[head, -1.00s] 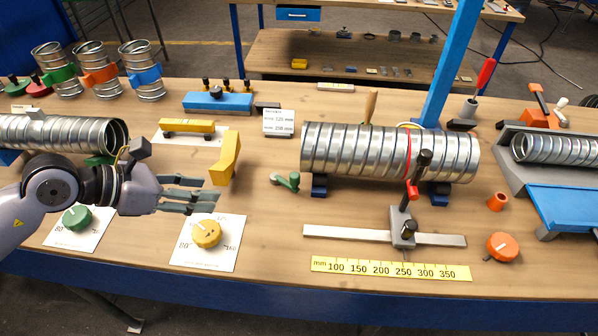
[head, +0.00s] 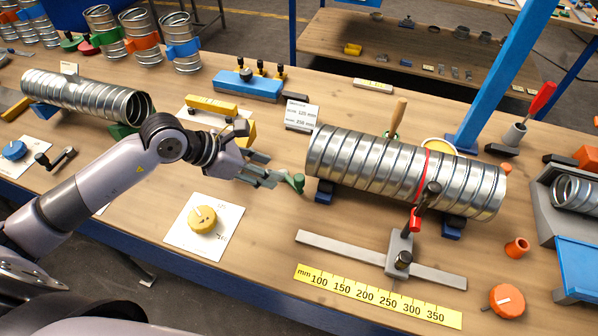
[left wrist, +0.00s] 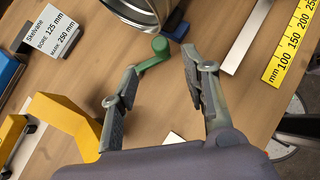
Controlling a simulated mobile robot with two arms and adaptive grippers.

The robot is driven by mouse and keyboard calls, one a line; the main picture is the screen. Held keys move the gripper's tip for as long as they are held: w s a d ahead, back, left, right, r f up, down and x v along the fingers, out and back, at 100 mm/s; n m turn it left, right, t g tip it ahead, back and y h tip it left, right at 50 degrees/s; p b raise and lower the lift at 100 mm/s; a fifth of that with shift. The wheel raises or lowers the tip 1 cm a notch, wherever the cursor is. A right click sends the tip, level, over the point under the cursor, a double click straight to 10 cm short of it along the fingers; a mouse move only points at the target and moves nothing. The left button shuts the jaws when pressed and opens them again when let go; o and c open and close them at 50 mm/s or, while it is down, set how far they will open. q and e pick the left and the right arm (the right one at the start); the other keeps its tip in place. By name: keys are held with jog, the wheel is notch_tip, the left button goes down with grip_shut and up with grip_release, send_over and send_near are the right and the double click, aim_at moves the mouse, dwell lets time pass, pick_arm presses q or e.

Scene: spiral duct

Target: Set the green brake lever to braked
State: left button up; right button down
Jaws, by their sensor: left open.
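The green brake lever (head: 296,183) is a small crank with a rounded knob on the bench, just left of the large spiral duct (head: 400,170). My left gripper (head: 270,171) is open and empty, with its fingertips just left of the lever and close to it. In the left wrist view the lever (left wrist: 157,55) lies ahead of the open fingers (left wrist: 165,80), nearer the left finger. I cannot tell whether the fingers touch it. My right gripper is not in view.
A yellow bracket (head: 247,132) stands behind my left gripper. A yellow dial (head: 202,219) on a white card lies in front of it. A steel rail (head: 340,252) and a yellow ruler (head: 375,297) lie at the front right. A label card (head: 301,115) stands behind the lever.

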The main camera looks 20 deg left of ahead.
aim_at(298, 177)
pick_arm(q)
jog(key=p+x, duration=0.2)
jog(key=x, duration=0.8)
jog(key=shift+w+d+r, duration=0.1)
jog(key=shift+w+d+f+p, duration=0.25)
jog(key=shift+d+f+p, duration=0.05)
jog(key=shift+f, duration=0.1)
jog(key=shift+c, duration=0.9)
jog(key=c, duration=0.3)
grip_shut()
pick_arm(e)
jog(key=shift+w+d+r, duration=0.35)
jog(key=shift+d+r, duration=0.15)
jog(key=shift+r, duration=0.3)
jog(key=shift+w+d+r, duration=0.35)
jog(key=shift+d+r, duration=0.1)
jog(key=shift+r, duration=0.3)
